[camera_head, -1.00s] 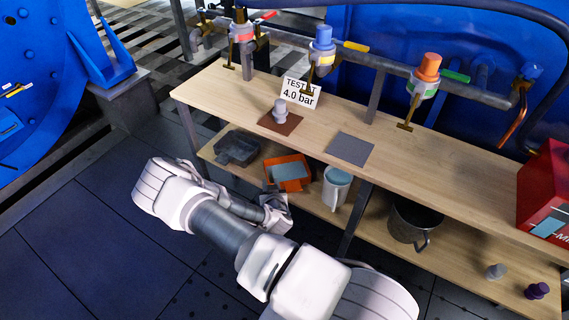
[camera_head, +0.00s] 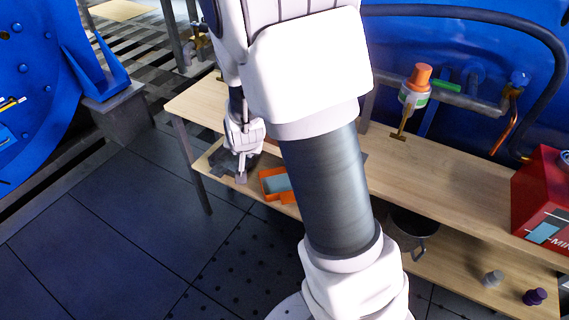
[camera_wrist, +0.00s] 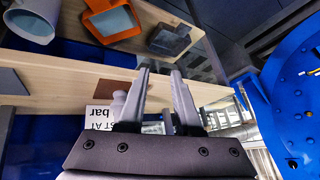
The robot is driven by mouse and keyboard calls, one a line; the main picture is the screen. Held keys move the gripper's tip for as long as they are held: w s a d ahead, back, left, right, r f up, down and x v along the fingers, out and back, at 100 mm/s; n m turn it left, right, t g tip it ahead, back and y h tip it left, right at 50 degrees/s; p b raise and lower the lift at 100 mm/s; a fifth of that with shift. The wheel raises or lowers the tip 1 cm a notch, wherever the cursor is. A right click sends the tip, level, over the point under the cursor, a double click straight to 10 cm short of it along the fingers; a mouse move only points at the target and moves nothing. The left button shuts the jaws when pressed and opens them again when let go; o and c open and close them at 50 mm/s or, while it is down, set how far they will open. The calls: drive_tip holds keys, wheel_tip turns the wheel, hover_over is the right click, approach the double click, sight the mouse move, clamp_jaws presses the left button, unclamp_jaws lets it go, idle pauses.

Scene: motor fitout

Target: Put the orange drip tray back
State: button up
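The orange drip tray (camera_head: 268,186) lies on the lower shelf of the bench, partly hidden behind my arm in the head view. It shows an orange rim and a grey-blue inside. In the wrist view the orange tray (camera_wrist: 90,6) is at the top, beyond my fingertips and apart from them. My gripper (camera_wrist: 160,73) is open, with a clear gap and nothing held between its fingers. In the head view my gripper (camera_head: 241,178) hangs at the bench's front, left of the orange tray.
A dark grey tray (camera_wrist: 170,38) and a white mug (camera_wrist: 32,22) flank the orange tray. The wooden bench top (camera_head: 440,180) lies above the shelf. Open floor (camera_head: 90,220) lies left.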

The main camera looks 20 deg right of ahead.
drive_tip(key=s+r+n+y, duration=0.2)
drive_tip(key=s+r+n, duration=0.1)
drive_tip(key=s+r, duration=1.05)
drive_tip(key=s+r+n+g+h, duration=0.1)
drive_tip(key=s+r, duration=0.5)
drive_tip(key=s, duration=0.6)
drive_tip(key=shift+s+d+n, duration=0.2)
drive_tip(key=shift+d+n, duration=0.05)
drive_tip(key=shift+n, duration=0.65)
wheel_tip(320, 180, up, 21)
drive_tip(key=p, duration=2)
drive_tip(key=shift+f, duration=0.2)
